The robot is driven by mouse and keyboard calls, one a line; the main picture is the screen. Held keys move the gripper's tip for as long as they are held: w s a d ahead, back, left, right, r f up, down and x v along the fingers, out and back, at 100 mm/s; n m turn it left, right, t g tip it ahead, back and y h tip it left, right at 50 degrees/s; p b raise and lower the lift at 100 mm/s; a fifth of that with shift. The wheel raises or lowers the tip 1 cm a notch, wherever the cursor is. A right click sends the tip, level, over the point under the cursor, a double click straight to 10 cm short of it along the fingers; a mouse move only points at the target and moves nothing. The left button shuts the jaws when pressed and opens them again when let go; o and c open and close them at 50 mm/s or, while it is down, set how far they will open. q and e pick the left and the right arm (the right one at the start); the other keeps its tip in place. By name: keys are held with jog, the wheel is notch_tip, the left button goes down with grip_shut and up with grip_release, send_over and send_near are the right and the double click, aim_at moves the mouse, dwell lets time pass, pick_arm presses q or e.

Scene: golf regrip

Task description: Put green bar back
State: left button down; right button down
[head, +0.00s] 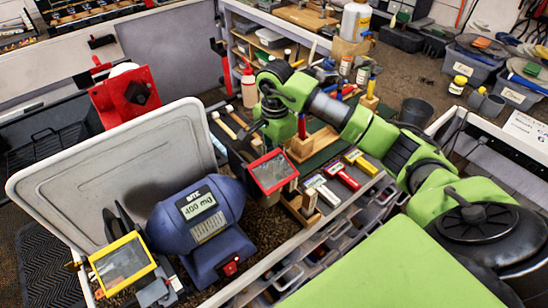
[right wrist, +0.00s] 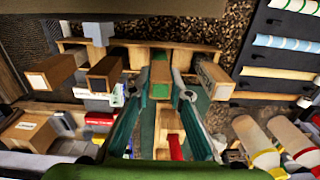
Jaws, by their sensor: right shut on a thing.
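My right gripper (right wrist: 163,88) points down at the bench in the right wrist view. Its two fingers are shut on a green-topped bar (right wrist: 159,72), which appears to be the green bar. The bar sits between the fingertips, beside a wooden rack (right wrist: 190,50); I cannot tell whether it touches the rack. In the head view my right wrist is above the bench, behind the grinder's red-framed shield (head: 272,172), and the fingertips are largely hidden. My left gripper is not in view.
Wooden blocks (right wrist: 105,72) flank the fingers closely on both sides. White (head: 322,190), red (head: 342,176) and yellow (head: 360,162) items lie on the bench to the right. A blue bench grinder (head: 198,210) stands to the left.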

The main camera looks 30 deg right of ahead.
jog(key=shift+a+f, duration=0.1)
jog(key=c, duration=1.9)
grip_release()
jog(key=shift+w+a, duration=0.15)
notch_tip(320, 180, up, 7)
jog(key=b, duration=0.3)
jog(key=shift+f, duration=0.15)
notch_tip(320, 180, up, 4)
jog(key=shift+r, duration=0.8)
jog(key=shift+s, duration=0.2)
